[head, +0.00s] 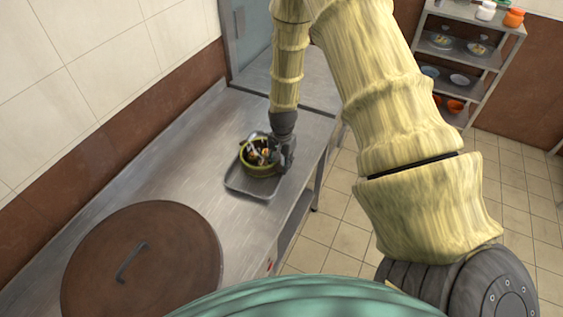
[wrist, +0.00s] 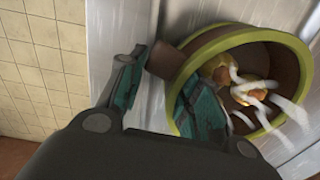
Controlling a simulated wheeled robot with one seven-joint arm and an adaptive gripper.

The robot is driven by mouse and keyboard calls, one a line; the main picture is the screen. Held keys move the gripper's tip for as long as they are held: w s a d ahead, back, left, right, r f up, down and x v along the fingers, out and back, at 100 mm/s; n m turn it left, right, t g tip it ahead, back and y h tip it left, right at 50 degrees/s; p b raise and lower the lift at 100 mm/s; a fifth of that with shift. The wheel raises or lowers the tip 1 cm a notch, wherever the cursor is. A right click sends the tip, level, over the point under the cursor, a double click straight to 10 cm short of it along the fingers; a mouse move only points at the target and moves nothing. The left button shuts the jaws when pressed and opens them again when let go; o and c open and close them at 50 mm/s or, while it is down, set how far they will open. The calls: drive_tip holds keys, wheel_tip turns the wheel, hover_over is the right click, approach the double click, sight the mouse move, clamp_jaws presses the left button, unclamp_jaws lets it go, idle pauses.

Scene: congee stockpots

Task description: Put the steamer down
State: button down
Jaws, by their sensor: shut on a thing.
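The steamer (head: 258,169) is a round brown vessel with a yellow-green rim, with pale and orange food inside. In the head view it is over a grey metal tray (head: 244,189) on the steel counter; I cannot tell whether it touches the tray. My gripper (head: 284,152) is at the steamer's right side, shut on its wall. In the wrist view the steamer (wrist: 242,42) appears tilted, with one teal finger of my gripper (wrist: 165,95) inside the rim and the other outside. A brown handle block (wrist: 169,60) sticks out beside the fingers. White steam-like wisps blur the contents.
A large round brown lid with a dark handle (head: 140,262) lies at the near left of the counter (head: 190,160). A tiled wall runs along the left. A shelf rack (head: 462,62) with bowls and jars stands far right. Bare counter lies between lid and tray.

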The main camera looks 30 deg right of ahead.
drive_tip(key=shift+f, duration=0.15)
drive_tip(key=c, duration=1)
unclamp_jaws()
wheel_tip(320, 180, up, 12)
drive_tip(key=b, duration=0.3)
drive_tip(key=shift+s+r, duration=0.15)
drive_tip(key=shift+r, duration=0.05)
